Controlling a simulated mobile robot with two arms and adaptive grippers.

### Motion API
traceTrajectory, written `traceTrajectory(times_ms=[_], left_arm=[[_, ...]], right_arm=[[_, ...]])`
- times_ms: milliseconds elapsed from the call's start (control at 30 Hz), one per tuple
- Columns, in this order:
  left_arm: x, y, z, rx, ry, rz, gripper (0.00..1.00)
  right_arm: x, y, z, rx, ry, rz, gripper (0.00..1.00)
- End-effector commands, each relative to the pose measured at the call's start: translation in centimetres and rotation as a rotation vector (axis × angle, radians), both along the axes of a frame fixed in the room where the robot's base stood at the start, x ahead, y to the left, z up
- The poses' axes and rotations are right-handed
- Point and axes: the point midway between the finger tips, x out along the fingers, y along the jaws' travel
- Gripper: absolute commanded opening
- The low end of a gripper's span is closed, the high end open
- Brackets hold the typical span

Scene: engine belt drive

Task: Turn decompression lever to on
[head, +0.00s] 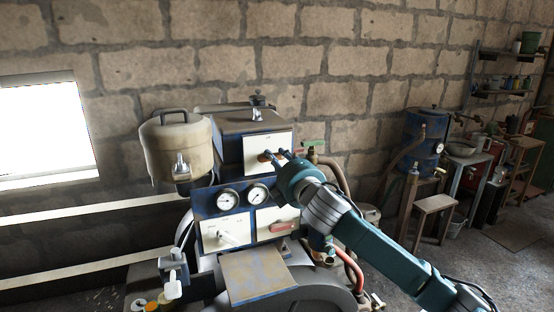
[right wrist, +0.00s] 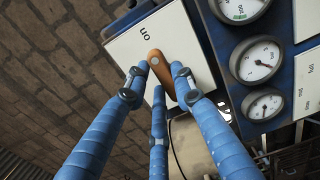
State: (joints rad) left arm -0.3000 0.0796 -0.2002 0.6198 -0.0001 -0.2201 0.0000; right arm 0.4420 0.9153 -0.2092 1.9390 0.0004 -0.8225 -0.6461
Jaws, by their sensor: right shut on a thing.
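The decompression lever is an orange-brown handle (right wrist: 158,63) on a white plate (right wrist: 185,35) in the right wrist view. Its rounded end with a light round dot lies near the plate's small dark lettering, which seems to read "on". The lever slants down and right from there. My right gripper (right wrist: 158,80) is shut on the lever, its blue fingers on both sides of it and one below. In the head view my right gripper (head: 274,154) reaches the upper white plate (head: 278,141) of the engine, and little of the lever shows. My left gripper is not in view.
Two gauges (head: 228,199) sit below the plate. A lower white panel (head: 225,232) and a red handle (head: 283,227) are beneath them. A beige tank (head: 175,148) stands left of the engine. A blue drum (head: 424,135) and shelves stand at the right.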

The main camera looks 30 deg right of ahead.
Motion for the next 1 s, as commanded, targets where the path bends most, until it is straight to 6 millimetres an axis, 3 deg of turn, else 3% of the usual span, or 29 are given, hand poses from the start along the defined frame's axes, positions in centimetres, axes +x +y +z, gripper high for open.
traceTrajectory(times_ms=[67,100,167,567,1000], left_arm=[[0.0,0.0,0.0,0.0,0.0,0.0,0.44],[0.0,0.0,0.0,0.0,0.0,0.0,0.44],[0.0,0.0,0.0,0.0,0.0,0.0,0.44],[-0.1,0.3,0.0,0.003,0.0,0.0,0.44],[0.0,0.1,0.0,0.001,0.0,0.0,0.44]], right_arm=[[0.0,-0.1,0.0,0.003,-0.001,-0.001,0.0],[0.0,-0.1,0.0,0.003,-0.001,-0.001,0.32],[0.0,-0.1,0.0,0.003,-0.001,-0.001,0.44],[-0.6,0.1,-0.1,0.0,0.001,0.0,0.44],[-8.6,2.1,-0.2,0.0,0.003,0.001,0.44]])
